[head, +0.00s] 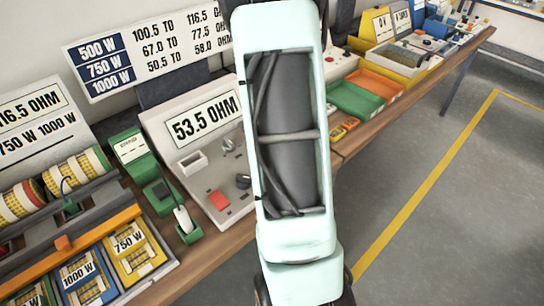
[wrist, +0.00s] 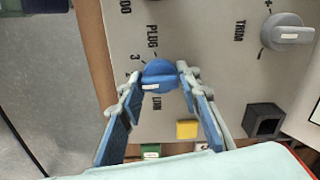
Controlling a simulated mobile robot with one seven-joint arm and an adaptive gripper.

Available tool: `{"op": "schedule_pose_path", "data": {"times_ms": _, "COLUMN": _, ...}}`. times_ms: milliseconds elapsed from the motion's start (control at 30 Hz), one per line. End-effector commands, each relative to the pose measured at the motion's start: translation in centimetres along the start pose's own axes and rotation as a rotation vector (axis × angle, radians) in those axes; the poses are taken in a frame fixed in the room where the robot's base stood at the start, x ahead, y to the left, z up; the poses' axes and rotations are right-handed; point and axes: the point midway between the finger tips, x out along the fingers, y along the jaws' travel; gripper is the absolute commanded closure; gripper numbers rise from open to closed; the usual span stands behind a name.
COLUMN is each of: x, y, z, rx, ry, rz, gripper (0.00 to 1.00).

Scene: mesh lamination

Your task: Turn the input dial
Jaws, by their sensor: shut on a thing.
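In the wrist view the input dial (wrist: 159,74) is a round blue knob with a raised grip bar and a small white mark, set on a light grey panel (wrist: 212,50). Lettering around it reads PLUG and what looks like LIN; the rest is partly hidden. My gripper (wrist: 160,80) has one finger on each side of the dial, and its tips are closed on the dial's sides. In the head view the meter box (head: 150,122) reads 53.5 OHM. My arm covers its right side there, hiding the dial and my gripper.
A grey TRIM knob (wrist: 286,32), a yellow block (wrist: 187,129) and a dark square socket (wrist: 263,120) are near the dial. A probe in a green holder (head: 187,225) stands left of the meter box. Green and orange trays (head: 355,103) lie right. Open floor (head: 450,200) is at right.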

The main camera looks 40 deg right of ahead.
Motion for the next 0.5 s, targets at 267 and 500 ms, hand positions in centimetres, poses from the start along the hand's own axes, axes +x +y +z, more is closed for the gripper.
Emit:
{"op": "schedule_pose_path", "data": {"times_ms": 267, "x": -0.05, "y": -0.05, "z": -0.03, "rx": 0.041, "ry": 0.001, "rz": -0.001, "gripper": 0.93}}
{"op": "schedule_pose_path", "data": {"times_ms": 500, "x": -0.04, "y": -0.04, "z": -0.03, "rx": 0.043, "ry": 0.001, "rz": -0.001, "gripper": 0.93}}
